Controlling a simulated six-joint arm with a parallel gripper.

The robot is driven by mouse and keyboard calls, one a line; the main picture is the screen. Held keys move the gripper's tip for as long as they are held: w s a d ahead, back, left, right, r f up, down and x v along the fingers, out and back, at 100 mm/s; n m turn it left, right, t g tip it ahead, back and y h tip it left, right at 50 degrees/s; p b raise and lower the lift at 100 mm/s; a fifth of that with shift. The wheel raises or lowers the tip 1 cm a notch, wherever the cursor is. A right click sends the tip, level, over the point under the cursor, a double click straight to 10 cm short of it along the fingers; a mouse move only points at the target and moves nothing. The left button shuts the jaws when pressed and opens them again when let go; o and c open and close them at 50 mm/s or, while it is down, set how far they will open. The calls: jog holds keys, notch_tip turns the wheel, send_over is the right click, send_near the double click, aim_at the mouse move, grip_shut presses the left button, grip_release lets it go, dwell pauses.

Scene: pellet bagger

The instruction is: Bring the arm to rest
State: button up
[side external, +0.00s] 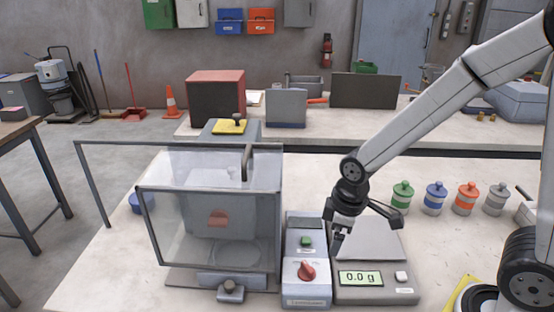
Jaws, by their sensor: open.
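My gripper (340,238) hangs from my arm, pointing down in front of the scale pan and close to the right side of the control box. Its fingers are small in the picture and look apart, with nothing between them. The scale (376,285) reads 0.0 g on its green display, and its pan looks empty. The control box (306,260) carries a green button (306,241) and a red knob (307,270).
A clear-walled chamber (165,235) stands left of the control box. Several lidded jars, among them a green jar (401,198) and an orange jar (466,199), stand in a row on the right. Behind, a second bench holds a red box (216,95) and a dark panel (364,90).

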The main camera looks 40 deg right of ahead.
jog(key=s+d+m, duration=0.1)
jog(key=m, duration=0.1)
jog(key=s+d+m, duration=0.1)
jog(key=m, duration=0.1)
jog(key=s+d+m+t, duration=0.1)
jog(key=m, duration=0.1)
dwell(1.1)
